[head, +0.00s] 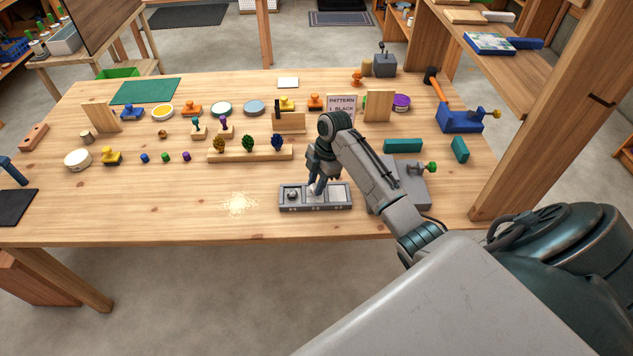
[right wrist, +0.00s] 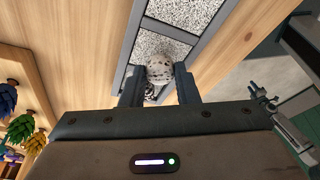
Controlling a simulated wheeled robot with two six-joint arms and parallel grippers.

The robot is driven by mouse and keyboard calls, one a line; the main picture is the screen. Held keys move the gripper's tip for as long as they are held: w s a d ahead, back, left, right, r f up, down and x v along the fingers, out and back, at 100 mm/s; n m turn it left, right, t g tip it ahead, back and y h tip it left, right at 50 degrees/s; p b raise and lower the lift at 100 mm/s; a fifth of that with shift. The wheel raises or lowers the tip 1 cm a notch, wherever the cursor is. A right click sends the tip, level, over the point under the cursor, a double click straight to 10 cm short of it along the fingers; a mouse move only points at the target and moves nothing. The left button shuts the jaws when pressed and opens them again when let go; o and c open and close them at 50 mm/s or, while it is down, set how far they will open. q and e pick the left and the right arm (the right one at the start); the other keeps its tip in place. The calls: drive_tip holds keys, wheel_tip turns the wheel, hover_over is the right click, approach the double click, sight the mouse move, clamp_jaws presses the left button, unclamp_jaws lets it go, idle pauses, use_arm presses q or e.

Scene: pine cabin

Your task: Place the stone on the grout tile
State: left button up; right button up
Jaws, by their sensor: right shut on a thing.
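A long grey tray (head: 315,208) with three compartments lies near the table's front edge. Its compartments hold a pale speckled surface, seen in the right wrist view (right wrist: 160,42). My right gripper (head: 318,190) points down at the tray's middle compartment. It is shut on a round, pale, dark-speckled stone (right wrist: 160,68), held between its fingertips over or in that compartment. I cannot tell whether the stone touches the surface. A dark round piece (head: 293,195) sits in the left compartment. No part is plainly labelled as the grout tile. My left gripper is not in view.
A grey block with a green knob (head: 405,185) stands just right of the tray. A wooden rack (head: 250,154) with coloured cones is behind it. Pale crumbs (head: 238,204) lie to the left. Stamps, tins and a pattern sign (head: 342,104) fill the back.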

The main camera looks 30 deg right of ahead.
drive_tip(key=shift+f, duration=0.6)
drive_tip(key=shift+f, duration=0.1)
